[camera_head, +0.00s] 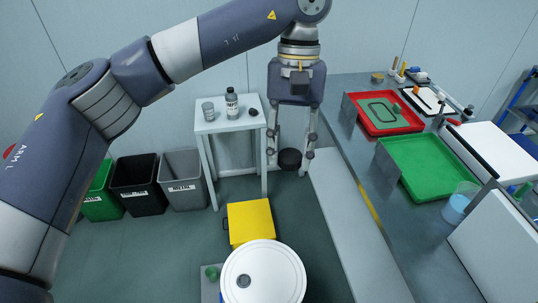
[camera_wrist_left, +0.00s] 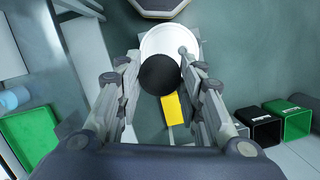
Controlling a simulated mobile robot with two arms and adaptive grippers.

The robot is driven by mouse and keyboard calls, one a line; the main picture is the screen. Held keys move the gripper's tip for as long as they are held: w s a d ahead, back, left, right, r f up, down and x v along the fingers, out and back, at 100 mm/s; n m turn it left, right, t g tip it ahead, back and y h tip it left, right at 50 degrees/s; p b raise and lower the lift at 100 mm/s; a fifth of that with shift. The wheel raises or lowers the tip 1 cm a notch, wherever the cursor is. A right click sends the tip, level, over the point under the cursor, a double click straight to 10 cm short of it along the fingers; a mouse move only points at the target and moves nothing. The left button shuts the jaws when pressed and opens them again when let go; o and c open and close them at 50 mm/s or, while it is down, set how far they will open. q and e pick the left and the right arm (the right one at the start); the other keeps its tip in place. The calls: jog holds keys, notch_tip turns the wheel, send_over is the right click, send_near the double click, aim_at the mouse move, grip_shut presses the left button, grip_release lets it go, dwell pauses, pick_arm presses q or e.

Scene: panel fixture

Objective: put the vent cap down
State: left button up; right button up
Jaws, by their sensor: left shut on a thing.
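The vent cap, a black round piece (camera_head: 289,159), is between the fingertips of my left gripper (camera_head: 290,163). The gripper is shut on it and points down, holding it in the air over the floor beside the long bench. In the left wrist view the cap (camera_wrist_left: 160,75) shows as a black disc between the two fingers, overlapping the white round top in the picture. My right gripper is not in view.
A white round top (camera_head: 275,262) stands in front, by a yellow box (camera_head: 250,222). A small white table (camera_head: 222,125) holds a bottle and cup. The bench carries a red tray (camera_head: 371,130) and an empty green tray (camera_head: 440,178). Bins (camera_head: 181,195) stand left.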

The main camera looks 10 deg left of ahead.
pick_arm(q)
jog(key=shift+w+d, duration=0.3)
jog(key=s+a+f, duration=0.5)
jog(key=a+f, duration=0.2)
jog(key=a, duration=0.2)
jog(key=s+a+f, duration=0.5)
jog(key=a+f, duration=0.3)
jog(key=a, duration=0.2)
jog(key=shift+s, duration=0.1)
